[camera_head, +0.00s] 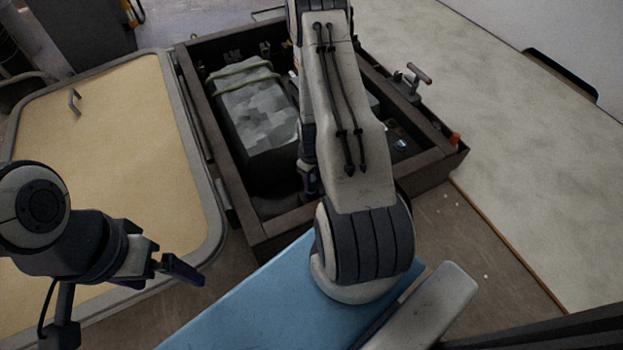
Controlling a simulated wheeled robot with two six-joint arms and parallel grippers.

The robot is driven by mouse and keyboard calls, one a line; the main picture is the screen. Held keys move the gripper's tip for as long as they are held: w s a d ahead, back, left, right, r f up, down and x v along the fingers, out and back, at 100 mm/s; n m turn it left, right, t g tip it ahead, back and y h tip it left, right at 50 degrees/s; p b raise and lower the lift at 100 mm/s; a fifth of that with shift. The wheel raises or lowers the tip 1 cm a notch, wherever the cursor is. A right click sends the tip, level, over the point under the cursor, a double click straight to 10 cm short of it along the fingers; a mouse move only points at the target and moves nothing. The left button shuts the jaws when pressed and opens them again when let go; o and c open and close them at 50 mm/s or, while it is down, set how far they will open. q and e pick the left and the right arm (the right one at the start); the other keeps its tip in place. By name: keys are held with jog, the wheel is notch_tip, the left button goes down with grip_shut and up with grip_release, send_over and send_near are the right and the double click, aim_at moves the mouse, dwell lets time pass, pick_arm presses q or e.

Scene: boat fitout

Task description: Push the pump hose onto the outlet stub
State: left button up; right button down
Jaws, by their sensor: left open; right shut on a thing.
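My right arm crosses the middle of the open dark-framed compartment (278,230). My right gripper (309,185) is low inside it, mostly behind my own arm. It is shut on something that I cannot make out. I cannot clearly identify the pump hose or the outlet stub; the arm covers the part of the compartment where the gripper works. My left gripper (178,268) is open and empty at the lower left, over the near edge of the beige hatch lid, apart from the compartment.
A grey strapped box (255,115) fills the left of the compartment. The beige hatch lid (120,150) with a handle (74,101) lies left. A lever fitting (417,78) stands on the right rim, near a red part (455,139). A blue surface (240,305) is in front.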

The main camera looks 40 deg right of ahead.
jog(key=shift+f, duration=0.45)
jog(key=shift+c, duration=2.2)
grip_release()
jog(key=shift+r, duration=0.1)
